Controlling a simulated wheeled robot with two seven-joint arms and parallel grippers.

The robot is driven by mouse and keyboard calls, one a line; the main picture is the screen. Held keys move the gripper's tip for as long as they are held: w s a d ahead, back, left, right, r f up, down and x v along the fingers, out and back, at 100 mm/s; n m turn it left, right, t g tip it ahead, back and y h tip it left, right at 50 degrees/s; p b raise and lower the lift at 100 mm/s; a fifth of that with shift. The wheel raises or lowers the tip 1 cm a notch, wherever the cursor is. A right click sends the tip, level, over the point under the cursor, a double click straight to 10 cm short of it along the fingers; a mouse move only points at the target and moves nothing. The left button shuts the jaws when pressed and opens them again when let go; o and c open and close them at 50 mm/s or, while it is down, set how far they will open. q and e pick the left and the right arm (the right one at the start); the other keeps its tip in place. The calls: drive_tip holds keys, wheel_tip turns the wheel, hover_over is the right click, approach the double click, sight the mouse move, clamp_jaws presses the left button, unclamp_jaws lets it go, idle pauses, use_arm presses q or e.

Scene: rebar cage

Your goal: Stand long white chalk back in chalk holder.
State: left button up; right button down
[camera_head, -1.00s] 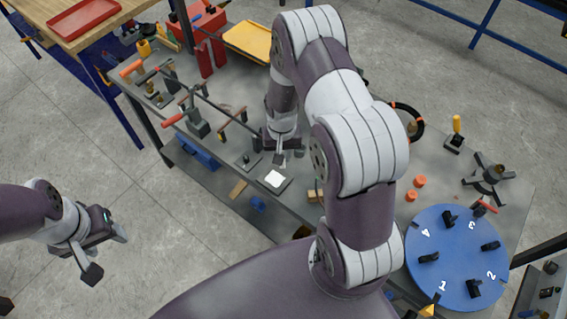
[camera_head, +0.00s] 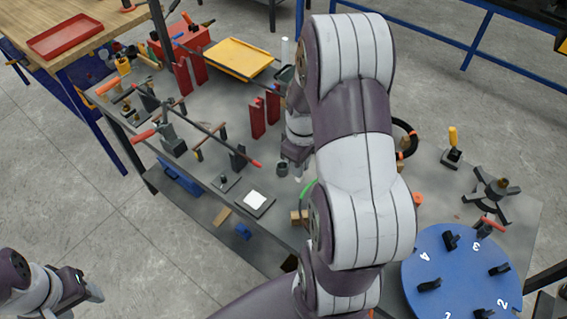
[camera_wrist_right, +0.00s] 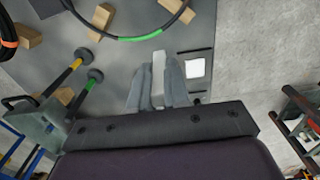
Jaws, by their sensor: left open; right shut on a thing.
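The long white chalk (camera_wrist_right: 158,78) is held between the fingers of my right gripper (camera_wrist_right: 159,88) in the right wrist view, its pale end showing between the fingertips. In the head view my right gripper (camera_head: 298,165) is over the workbench, and a small pale tip shows below it. A small dark cup (camera_head: 282,169) stands just left of this gripper; it may be the chalk holder, but I cannot be sure. My left gripper (camera_head: 92,290) is open and empty at the lower left, off the bench over the floor.
A white square on a dark plate (camera_head: 257,202) lies near the bench's front edge. Red uprights (camera_head: 258,118), a long bar on stands (camera_head: 205,127) and a yellow tray (camera_head: 238,58) are farther left and back. A blue numbered turntable (camera_head: 460,270) is at the right.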

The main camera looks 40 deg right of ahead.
drive_tip(key=shift+w+d+f, duration=0.1)
drive_tip(key=shift+w+f, duration=0.05)
drive_tip(key=shift+w, duration=0.05)
drive_tip(key=w+d+f+p, duration=0.1)
drive_tip(key=w+f, duration=0.2)
drive_tip(key=w+f+p, duration=0.1)
drive_tip(key=w+f, duration=0.2)
drive_tip(key=w, duration=0.1)
drive_tip(key=w+d+f+p, duration=0.1)
drive_tip(key=w+f, duration=0.2)
drive_tip(key=f, duration=0.1)
drive_tip(key=shift+w+d, duration=0.35)
drive_tip(key=shift+w+d+f, duration=0.1)
drive_tip(key=shift+f, duration=0.15)
drive_tip(key=shift+f+b, duration=0.3)
drive_tip(key=shift+f, duration=0.05)
drive_tip(key=c, duration=1.1)
unclamp_jaws()
drive_tip(key=shift+r, duration=0.15)
